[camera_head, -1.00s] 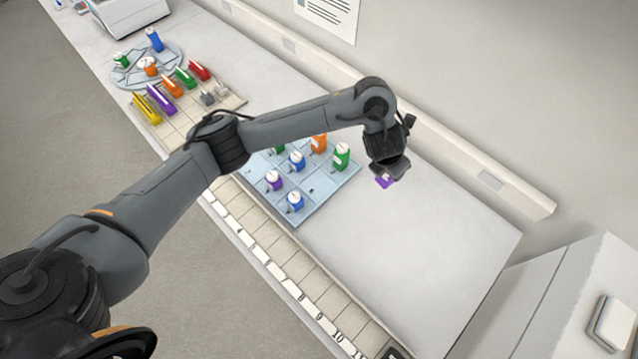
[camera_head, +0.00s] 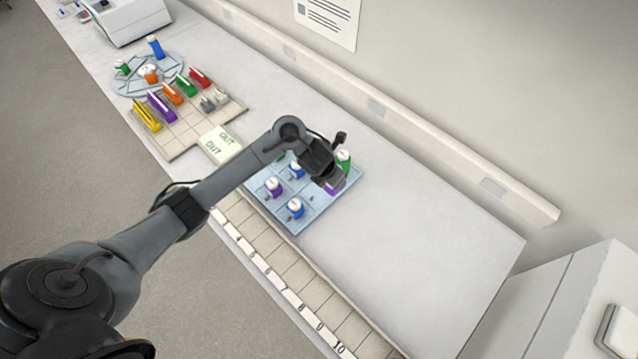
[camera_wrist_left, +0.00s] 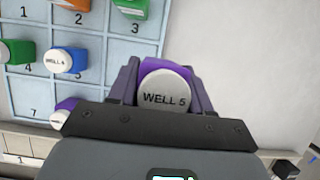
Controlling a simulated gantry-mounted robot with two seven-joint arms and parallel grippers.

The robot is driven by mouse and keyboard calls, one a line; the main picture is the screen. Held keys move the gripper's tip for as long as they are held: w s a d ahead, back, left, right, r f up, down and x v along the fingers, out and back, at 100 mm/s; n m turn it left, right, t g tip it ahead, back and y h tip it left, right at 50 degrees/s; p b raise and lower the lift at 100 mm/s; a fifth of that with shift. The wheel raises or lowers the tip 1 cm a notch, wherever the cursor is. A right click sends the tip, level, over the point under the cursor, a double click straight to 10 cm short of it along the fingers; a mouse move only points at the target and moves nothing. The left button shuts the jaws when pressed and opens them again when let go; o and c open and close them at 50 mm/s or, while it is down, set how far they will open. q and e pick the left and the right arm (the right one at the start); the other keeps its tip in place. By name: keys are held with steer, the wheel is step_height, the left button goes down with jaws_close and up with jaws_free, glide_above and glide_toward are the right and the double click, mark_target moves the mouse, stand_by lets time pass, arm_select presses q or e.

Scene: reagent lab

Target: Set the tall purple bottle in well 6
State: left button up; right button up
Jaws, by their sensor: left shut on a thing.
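My left gripper (camera_head: 325,180) is shut on a purple bottle (camera_head: 333,187), in front of the tray in the head view. In the left wrist view the bottle (camera_wrist_left: 165,70) sits between the purple-grey fingers (camera_wrist_left: 164,90), its white cap reading "WELL 5". The pale blue tray (camera_head: 322,207) has numbered wells. The wrist view shows a bare cell (camera_wrist_left: 108,60) right of the blue bottle in well 5; its number is hidden. The held bottle overlaps the tray's right edge there; its height above the tray is unclear. My right gripper is not in view.
Blue (camera_head: 295,208), purple (camera_head: 273,187) and green (camera_head: 343,160) bottles stand in the tray near the gripper. An orange bottle (camera_wrist_left: 66,32) shows in well 2. A rack (camera_head: 170,140) with coloured items is farther left. The bench right of the tray is clear.

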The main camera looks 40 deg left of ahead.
arm_select(q)
steer(key=shift+s+a+f+b, duration=0.1)
steer(key=shift+a+f+b, duration=0.05)
steer(key=shift+a+f, duration=0.85)
steer(key=shift+s+a+f+b, duration=0.1)
steer(key=shift+a+f, duration=0.55)
steer(key=shift+f, duration=0.7)
steer(key=shift+s+a+f+b, duration=0.1)
steer(key=shift+a+f+b, duration=0.05)
steer(key=shift+a+f, duration=0.85)
steer(key=shift+d+f, duration=0.2)
steer(key=o, duration=1.1)
steer(key=shift+c, duration=0.2)
